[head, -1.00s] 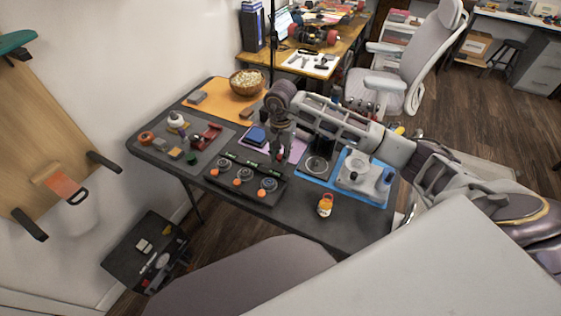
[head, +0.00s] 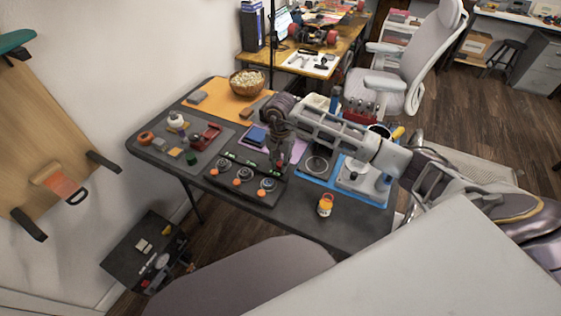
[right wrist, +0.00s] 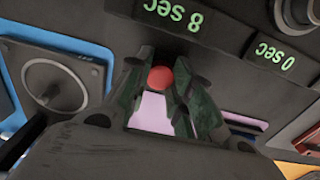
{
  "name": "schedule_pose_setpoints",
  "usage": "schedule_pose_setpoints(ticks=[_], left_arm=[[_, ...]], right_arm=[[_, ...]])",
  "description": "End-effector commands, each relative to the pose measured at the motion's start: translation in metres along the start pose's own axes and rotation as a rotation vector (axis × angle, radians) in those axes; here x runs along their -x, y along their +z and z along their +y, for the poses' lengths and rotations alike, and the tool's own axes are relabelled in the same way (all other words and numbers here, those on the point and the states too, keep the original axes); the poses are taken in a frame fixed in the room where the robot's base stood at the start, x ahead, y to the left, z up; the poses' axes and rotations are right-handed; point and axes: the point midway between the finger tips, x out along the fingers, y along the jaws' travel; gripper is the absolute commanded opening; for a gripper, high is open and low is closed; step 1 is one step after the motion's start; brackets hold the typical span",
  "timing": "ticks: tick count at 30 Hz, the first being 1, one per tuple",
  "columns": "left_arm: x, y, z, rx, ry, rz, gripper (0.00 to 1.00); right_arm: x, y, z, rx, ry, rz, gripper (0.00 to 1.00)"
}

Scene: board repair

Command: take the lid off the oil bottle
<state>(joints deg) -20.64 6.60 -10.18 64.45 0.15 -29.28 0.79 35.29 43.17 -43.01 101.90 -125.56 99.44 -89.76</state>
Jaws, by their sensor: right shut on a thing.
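A small orange bottle (head: 325,206) with a pale label stands upright near the front right of the dark table. It fits the oil bottle, but its top is too small to tell whether a lid is on. My right gripper (head: 279,165) points down over the back right of the timer unit, left of the bottle and apart from it. In the right wrist view, its fingers (right wrist: 162,92) are shut on a small red round piece (right wrist: 160,77). I cannot tell whether this piece is the bottle's lid. My left gripper is not in view.
The timer unit (head: 243,186) has several dials and lit green displays. A blue mat (head: 375,198) with a pale device lies at the right. A grey mat (head: 160,146) with small parts lies at the left. The table is bare around the bottle.

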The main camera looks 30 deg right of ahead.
Motion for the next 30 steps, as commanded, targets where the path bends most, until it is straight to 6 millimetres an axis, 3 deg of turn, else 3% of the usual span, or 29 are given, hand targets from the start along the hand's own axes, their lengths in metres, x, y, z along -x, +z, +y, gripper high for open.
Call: schedule_pose_setpoints(ticks=[10,11,15,30], left_arm=[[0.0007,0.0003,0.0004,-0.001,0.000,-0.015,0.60],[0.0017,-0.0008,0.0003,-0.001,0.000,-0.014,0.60],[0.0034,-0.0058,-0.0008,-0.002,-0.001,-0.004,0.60],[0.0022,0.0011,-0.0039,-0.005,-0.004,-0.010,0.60]], right_arm=[[-0.0027,-0.0001,-0.0001,0.000,0.000,0.000,0.00],[-0.0024,-0.0001,-0.0001,0.000,0.000,0.000,0.26],[-0.0023,-0.0001,0.0000,0.000,0.000,0.000,0.44],[-0.0011,0.0001,0.0000,0.000,0.000,0.000,0.44]])
